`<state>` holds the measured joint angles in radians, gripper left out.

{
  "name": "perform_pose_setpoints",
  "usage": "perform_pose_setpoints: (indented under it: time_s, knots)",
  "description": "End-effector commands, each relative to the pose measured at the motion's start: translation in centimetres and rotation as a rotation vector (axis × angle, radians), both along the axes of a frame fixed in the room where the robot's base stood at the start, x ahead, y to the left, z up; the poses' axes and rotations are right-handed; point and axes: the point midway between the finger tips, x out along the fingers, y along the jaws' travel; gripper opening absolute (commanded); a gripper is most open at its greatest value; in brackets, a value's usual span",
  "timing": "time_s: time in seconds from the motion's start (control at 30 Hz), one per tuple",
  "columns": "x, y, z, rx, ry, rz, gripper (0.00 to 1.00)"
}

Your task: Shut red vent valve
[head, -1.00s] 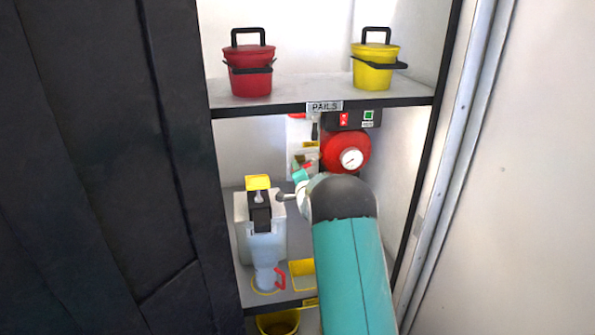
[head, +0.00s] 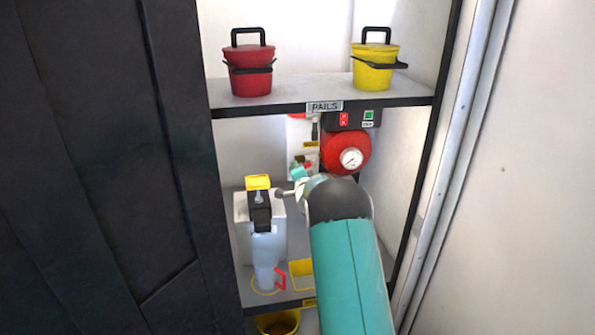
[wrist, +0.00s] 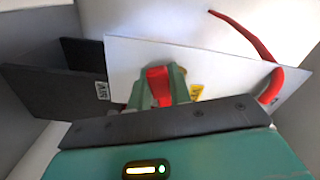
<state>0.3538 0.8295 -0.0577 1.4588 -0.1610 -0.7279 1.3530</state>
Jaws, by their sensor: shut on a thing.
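The red vent valve's handle (wrist: 158,84) shows in the wrist view as a small red block in front of a white panel (wrist: 215,62). My gripper (wrist: 160,92) has a teal finger on either side of it and is shut on it. The fingers hide the handle's sides and the valve body. In the head view, my gripper (head: 300,173) is at the panel, left of and below a red round vessel with a gauge (head: 345,153). The valve is too small and too covered there to tell its handle's angle.
A shelf edge (head: 390,101) runs above, with a red pail (head: 250,78) and a yellow pail (head: 375,72) on it. A clear jug (head: 264,247) stands lower left. A red hose (wrist: 245,35) curves at right in the wrist view.

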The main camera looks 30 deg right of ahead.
Motion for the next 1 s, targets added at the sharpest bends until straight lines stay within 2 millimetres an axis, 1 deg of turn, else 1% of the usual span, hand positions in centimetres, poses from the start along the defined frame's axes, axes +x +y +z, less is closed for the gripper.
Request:
perform_pose_setpoints:
  time_s: [0.17,0.37,0.77,1.0]
  knots:
    - [0.0,-0.1,-0.3,-0.038,0.012,0.0,0.0]
    - [-0.1,-0.4,-1.0,-0.139,0.043,0.0,0.0]
    - [-0.5,-1.8,-2.6,-0.481,0.144,0.0,0.0]
    - [-0.9,-2.9,-3.4,-0.7,0.208,0.0,0.0]
